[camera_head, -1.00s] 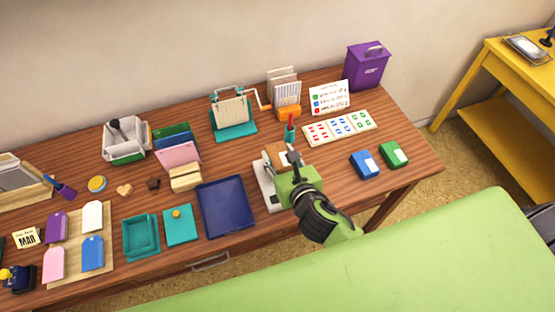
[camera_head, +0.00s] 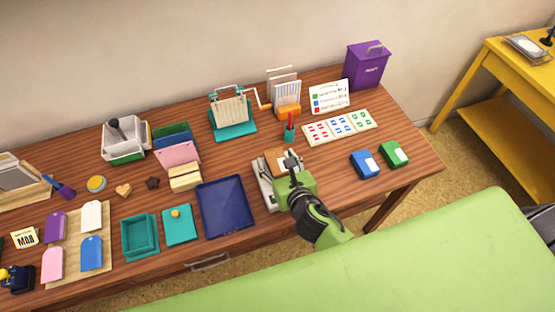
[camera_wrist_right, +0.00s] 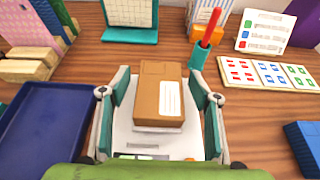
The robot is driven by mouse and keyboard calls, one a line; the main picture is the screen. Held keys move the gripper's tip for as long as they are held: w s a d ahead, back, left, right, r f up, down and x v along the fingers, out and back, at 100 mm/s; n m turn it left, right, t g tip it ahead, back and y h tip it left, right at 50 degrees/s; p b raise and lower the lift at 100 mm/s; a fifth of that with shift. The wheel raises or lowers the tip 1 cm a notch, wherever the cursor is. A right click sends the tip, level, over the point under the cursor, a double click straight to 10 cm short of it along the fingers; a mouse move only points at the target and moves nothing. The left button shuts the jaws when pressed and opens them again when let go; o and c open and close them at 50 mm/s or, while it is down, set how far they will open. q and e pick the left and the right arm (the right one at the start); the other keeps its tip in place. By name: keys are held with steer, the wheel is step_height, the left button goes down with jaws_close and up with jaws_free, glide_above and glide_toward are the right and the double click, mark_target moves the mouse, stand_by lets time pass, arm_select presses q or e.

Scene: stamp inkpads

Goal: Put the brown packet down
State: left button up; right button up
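The brown packet (camera_wrist_right: 158,92), a small box with a white label, rests on a white scale-like device (camera_wrist_right: 120,145) in the right wrist view. In the head view the packet (camera_head: 271,157) is partly hidden by my right gripper (camera_head: 290,164). My right gripper (camera_wrist_right: 164,112) is open, with one teal-padded finger on each side of the packet. Gaps show between the packet and both fingers. The white device (camera_head: 265,186) stands at the front of the desk in the head view. My left gripper is not in view.
A navy tray (camera_head: 226,207) lies left of the device. A pen cup (camera_head: 289,137) stands behind it, and a card of colored marks (camera_head: 340,126) lies at the back right. Blue (camera_head: 365,165) and green (camera_head: 394,154) pads lie to the right, with bare wood between.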

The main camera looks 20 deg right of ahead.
steer(key=shift+r, duration=0.2)
steer(key=shift+s, duration=0.4)
steer(key=v, duration=1.1)
steer(key=shift+s+r+b, duration=0.1)
steer(key=shift+s+b, duration=0.05)
steer(key=shift+b, duration=0.25)
